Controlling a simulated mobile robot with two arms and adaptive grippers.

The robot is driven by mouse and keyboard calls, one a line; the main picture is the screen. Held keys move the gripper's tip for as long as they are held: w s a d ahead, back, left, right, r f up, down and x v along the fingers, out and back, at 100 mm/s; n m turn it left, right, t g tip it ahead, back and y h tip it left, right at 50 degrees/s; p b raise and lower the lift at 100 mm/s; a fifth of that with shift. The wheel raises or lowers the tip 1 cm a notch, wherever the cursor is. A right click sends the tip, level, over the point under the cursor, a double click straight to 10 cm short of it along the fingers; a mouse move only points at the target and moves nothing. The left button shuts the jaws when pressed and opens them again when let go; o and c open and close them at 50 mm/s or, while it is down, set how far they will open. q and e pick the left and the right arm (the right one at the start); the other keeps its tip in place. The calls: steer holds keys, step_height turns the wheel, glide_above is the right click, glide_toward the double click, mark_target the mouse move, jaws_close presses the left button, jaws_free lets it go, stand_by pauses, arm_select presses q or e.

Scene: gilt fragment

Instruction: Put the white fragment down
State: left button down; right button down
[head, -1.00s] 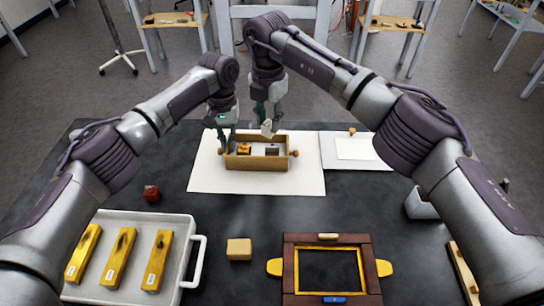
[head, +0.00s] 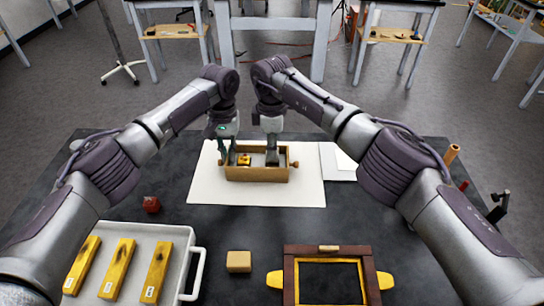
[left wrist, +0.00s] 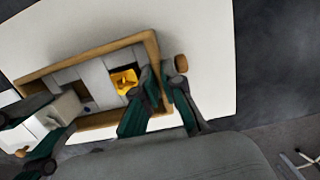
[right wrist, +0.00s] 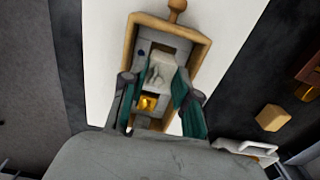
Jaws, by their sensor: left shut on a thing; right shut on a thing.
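The white fragment (right wrist: 160,70) is pale and irregular, between the fingers of my right gripper (right wrist: 158,78). In the head view my right gripper (head: 272,160) reaches down into the right part of the wooden box (head: 257,174), and its fingers mostly hide the fragment. Whether the fragment touches the box floor I cannot tell. My left gripper (head: 229,160) is shut on the box's left end wall; its fingers straddle that wall beside the end knob in the left wrist view (left wrist: 181,63). A gold fragment (head: 244,160) lies in a compartment near that end.
The box stands on a white sheet (head: 213,190) on the dark table. A white tray (head: 187,270) with gold bars is front left. A tan block (head: 239,261), a dark red block (head: 151,204) and a wooden frame (head: 289,275) lie around it.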

mark_target(273, 161)
steer(key=shift+f, duration=1.9)
steer(key=shift+f, duration=0.1)
arm_select(q)
steer(key=shift+s+r, duration=0.15)
arm_select(e)
steer(key=shift+s+d+f, duration=0.1)
steer(key=shift+s+f, duration=0.1)
steer(key=shift+f, duration=0.25)
arm_select(q)
steer(key=shift+d, duration=0.1)
arm_select(e)
steer(key=c, duration=1.1)
jaws_free()
steer(key=shift+f, duration=0.1)
steer(key=shift+c, duration=0.2)
step_height(273, 161, up, 13)
steer(key=shift+w+r, duration=0.15)
steer(key=shift+r, duration=0.05)
